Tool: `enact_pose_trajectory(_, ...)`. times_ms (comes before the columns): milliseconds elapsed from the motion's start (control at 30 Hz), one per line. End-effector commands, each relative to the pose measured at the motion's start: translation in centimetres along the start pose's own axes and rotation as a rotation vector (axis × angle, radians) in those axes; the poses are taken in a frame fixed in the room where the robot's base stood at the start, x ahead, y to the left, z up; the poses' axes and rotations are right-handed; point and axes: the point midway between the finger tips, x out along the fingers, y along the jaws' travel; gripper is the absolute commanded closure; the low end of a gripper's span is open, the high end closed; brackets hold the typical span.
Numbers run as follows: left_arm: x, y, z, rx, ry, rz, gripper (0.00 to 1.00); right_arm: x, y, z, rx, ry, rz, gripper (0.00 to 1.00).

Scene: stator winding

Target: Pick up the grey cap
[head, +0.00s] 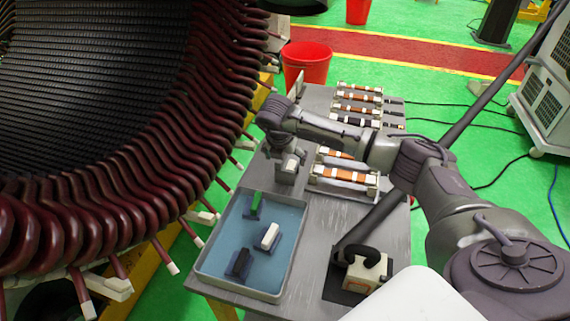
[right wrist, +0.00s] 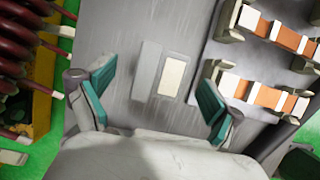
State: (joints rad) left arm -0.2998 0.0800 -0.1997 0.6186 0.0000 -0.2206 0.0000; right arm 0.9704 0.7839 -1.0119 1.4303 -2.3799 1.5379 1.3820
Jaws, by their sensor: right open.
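The grey cap (head: 287,172) is a small grey block with a pale cream patch, on the grey table above the blue tray's top right corner. In the right wrist view, the grey cap (right wrist: 148,70) lies between the two teal fingertips, its cream patch to the right. My right gripper (head: 285,149) is above it, pointing down; in the right wrist view the gripper (right wrist: 156,84) is spread open with a gap on both sides of the cap. Part of the cap is hidden by the gripper in the head view. My left gripper is not in view.
The blue tray (head: 213,262) holds green, white and black pieces. Racks with orange-banded parts (head: 345,176) stand right of the cap. The large stator (head: 150,165) fills the left. A black-handled device (head: 365,272) stands at the front right.

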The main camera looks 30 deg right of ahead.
Motion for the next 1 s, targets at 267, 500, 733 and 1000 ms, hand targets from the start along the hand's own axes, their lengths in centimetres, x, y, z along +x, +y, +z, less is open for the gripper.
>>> enact_pose_trajectory(267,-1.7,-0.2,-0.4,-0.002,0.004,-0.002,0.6,3.5,-0.4,0.0,0.0,0.002,-0.002,0.08)
enact_pose_trajectory(500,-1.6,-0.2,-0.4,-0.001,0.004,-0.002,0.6,3.8,-0.3,0.0,-0.001,0.001,0.0,0.08)
enact_pose_trajectory(733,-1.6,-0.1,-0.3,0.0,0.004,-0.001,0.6,3.8,-0.3,0.0,-0.001,0.001,0.0,0.43)
enact_pose_trajectory(1000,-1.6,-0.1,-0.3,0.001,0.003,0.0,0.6,3.7,-0.3,0.0,0.0,0.0,0.0,0.76)
